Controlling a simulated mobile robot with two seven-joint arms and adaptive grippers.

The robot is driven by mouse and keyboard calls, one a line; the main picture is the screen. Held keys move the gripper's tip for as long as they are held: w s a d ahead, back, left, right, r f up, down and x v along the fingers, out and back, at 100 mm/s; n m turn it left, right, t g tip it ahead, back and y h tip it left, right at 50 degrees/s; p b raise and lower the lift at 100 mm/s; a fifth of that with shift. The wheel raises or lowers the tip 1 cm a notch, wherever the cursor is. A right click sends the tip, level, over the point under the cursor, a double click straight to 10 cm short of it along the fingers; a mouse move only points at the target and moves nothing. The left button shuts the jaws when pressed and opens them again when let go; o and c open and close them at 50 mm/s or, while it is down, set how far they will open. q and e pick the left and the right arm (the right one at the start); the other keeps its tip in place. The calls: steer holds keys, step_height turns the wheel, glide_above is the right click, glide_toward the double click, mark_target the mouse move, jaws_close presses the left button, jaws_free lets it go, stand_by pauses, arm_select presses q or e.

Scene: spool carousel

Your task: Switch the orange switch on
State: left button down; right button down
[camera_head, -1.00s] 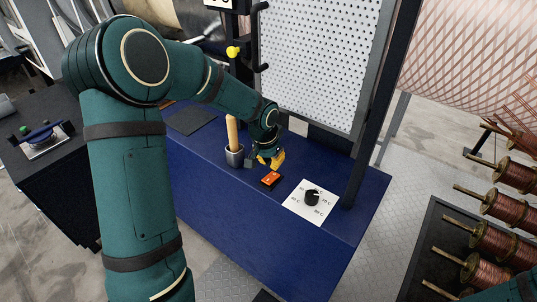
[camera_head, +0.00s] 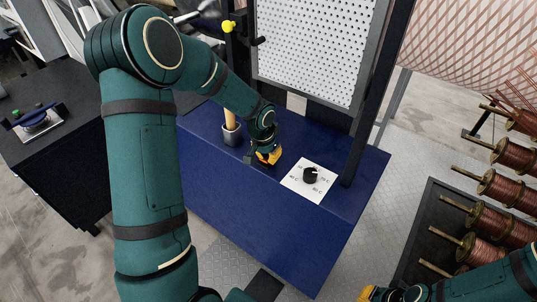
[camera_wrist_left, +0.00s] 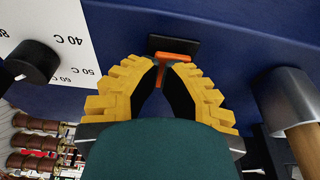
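The orange switch (camera_wrist_left: 176,58) sits on a small black base (camera_wrist_left: 172,44) on the blue bench top; it shows in the left wrist view, partly covered by my fingers. In the head view my left gripper (camera_head: 267,158) hides most of it. My left gripper (camera_wrist_left: 165,70) points down at the switch, its yellow fingers drawn close together with a narrow gap in which orange shows. I cannot tell whether the fingertips touch the switch, nor its position. My right gripper (camera_head: 368,294) is cut off at the bottom edge of the head view.
A black dial (camera_head: 311,174) on a white plate (camera_head: 304,188) is right of the switch. A perforated panel (camera_head: 307,45) rises behind. Copper spools (camera_head: 494,217) stand at the right.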

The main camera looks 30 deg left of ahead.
arm_select(q)
steer(key=shift+s+f+b, duration=0.15)
steer(key=shift+f+b, duration=0.15)
steer(key=shift+f, duration=0.15)
steer(key=shift+r, duration=0.15)
steer(key=shift+w+r+p, duration=0.3)
steer(key=shift+w+p, duration=0.1)
steer(key=shift+w, duration=0.35)
steer(key=shift+d+r, duration=0.1)
steer(key=shift+r, duration=0.1)
steer(key=p+v, duration=0.3)
steer(key=v, duration=0.1)
steer(key=shift+w+r, duration=0.1)
steer(key=shift+w, duration=0.15)
steer(key=s+r+p, duration=0.1)
steer(key=s+r, duration=0.4)
steer(key=r, duration=0.3)
steer(key=shift+a, duration=0.2)
